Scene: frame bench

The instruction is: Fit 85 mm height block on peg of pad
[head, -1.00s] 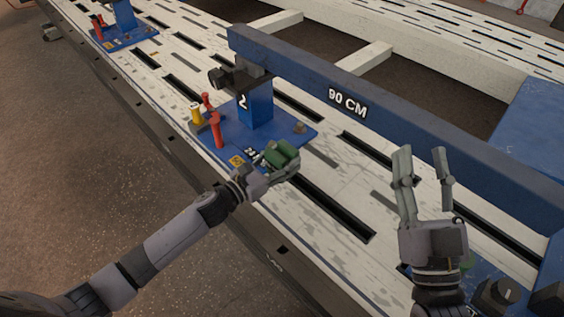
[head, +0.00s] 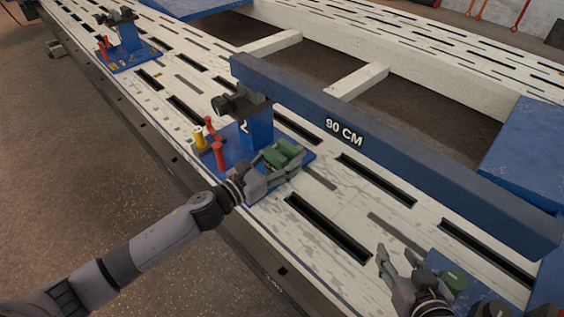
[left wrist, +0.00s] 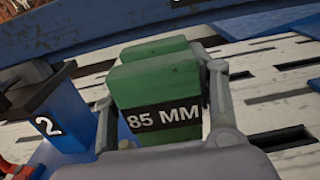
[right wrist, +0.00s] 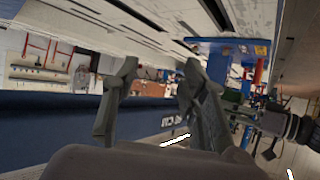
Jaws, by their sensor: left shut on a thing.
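The green block (head: 284,153), marked 85 MM, is between the fingers of my left gripper (head: 287,163), which is shut on it. In the left wrist view the block (left wrist: 155,85) stands nearly upright between both fingers. In the head view it is over the right part of the blue pad (head: 228,150) with the post marked 2 (head: 258,128). The peg under or behind the block is hidden, and I cannot tell if the block touches the pad. My right gripper (head: 397,252) is open and empty at the lower right; its spread fingers show in the right wrist view (right wrist: 158,75).
Red pins (head: 219,155) and a yellow pin (head: 199,138) stand on the pad's left side. A long blue beam (head: 400,150) marked 90 CM runs behind. The slotted bench between is clear.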

